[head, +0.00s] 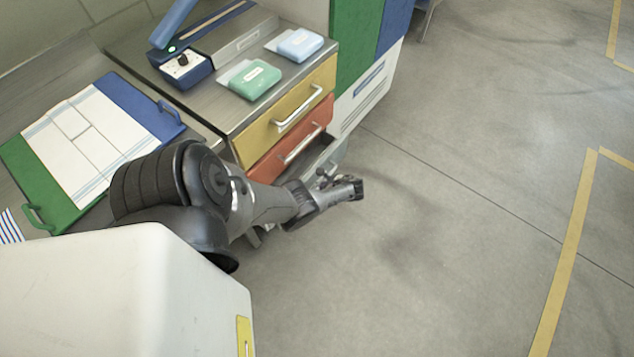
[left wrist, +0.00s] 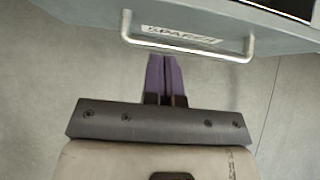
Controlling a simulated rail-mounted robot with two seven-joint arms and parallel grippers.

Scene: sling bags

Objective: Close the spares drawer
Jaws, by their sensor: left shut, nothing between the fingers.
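The spares drawer is the grey bottom drawer (head: 328,152), below the red one, and it stands partly open; my left arm hides much of it in the head view. In the left wrist view its grey front (left wrist: 85,14) fills the top, with a "SPARES" label (left wrist: 180,35) and a pale bar handle (left wrist: 190,48). My left gripper (left wrist: 164,62) is shut and empty. Its purple fingertips are at the handle's bar, near its middle; I cannot tell if they touch. In the head view the left gripper (head: 328,182) is in front of the drawer. My right gripper is not in view.
Above are a red drawer (head: 292,140) and a yellow drawer (head: 285,112), both shut. The steel top holds a green case (head: 255,80), a light blue case (head: 300,45) and a blue device (head: 186,70). Open floor (head: 440,230) lies to the right.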

